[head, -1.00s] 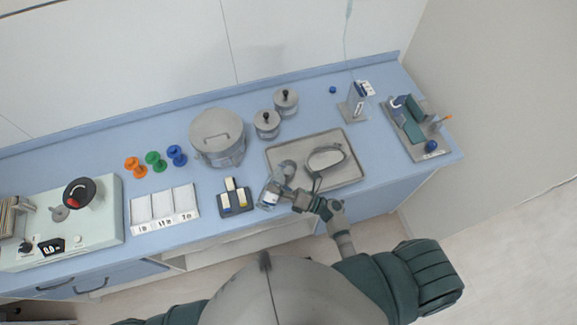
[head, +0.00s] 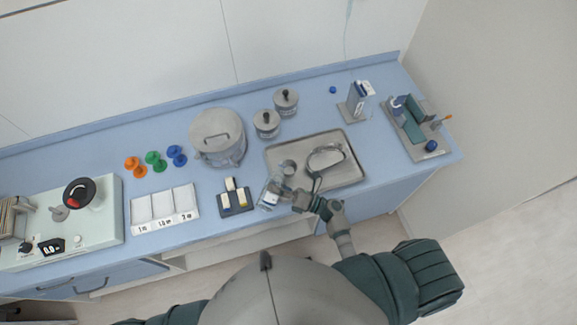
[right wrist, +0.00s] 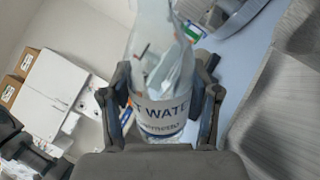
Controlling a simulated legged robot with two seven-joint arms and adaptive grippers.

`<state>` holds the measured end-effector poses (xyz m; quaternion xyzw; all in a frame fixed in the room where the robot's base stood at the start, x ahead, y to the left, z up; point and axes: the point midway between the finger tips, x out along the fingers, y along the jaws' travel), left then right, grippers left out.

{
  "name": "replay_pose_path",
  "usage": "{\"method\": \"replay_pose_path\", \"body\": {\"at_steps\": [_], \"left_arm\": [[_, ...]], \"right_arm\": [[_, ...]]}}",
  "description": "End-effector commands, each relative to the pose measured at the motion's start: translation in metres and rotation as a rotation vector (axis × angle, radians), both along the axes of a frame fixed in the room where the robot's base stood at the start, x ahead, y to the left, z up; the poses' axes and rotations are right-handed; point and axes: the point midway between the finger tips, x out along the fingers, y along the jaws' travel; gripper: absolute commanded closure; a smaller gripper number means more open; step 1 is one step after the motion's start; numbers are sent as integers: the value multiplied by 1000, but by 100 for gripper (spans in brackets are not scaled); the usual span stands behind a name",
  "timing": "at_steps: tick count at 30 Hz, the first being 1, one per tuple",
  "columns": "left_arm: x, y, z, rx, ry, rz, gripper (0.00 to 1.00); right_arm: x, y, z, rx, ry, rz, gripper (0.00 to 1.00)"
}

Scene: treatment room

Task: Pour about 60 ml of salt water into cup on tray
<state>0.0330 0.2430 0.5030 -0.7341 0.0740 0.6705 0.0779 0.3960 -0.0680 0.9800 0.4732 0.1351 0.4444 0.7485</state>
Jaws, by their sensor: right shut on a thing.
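My right gripper (head: 283,192) is shut on a clear bottle (head: 270,195) at the front edge of the tray. In the right wrist view the fingers (right wrist: 160,105) clasp both sides of the bottle, whose white label (right wrist: 160,118) reads "T WATER" in part. I cannot tell the bottle's exact tilt or its liquid level. A small grey metal cup (head: 288,167) stands on the left part of the metal tray (head: 342,180), just behind the gripper and bottle. A kidney-shaped dish (head: 325,160) lies on the tray to the right of the cup. My left gripper is out of view.
A block holder (head: 236,208) stands close to the bottle's left. A large lidded pot (head: 217,135) and two lidded jars (head: 267,122) stand behind. A dispenser on a stand (head: 357,100) and a grey rack (head: 415,130) are at the right. The counter's back strip is mostly clear.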

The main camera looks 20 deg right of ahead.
Motion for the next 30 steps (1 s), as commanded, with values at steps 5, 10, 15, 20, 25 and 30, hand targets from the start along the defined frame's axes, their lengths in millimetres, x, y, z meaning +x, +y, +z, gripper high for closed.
{"method": "replay_pose_path", "body": {"at_steps": [5, 10, 15, 20, 25, 30], "left_arm": [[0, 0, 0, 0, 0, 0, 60], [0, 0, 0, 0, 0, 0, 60], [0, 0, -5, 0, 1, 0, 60], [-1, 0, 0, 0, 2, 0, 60], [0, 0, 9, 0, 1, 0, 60], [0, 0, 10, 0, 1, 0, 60]], "right_arm": [[0, 0, 0, 1, -1, 1, 83], [0, 0, 1, -5, -7, 0, 83], [5, -4, 0, -82, -90, 1, 83], [11, -10, 9, -208, -226, 2, 83], [10, -9, 20, -372, -403, 3, 83], [8, -6, 19, -544, -589, 3, 83]]}}
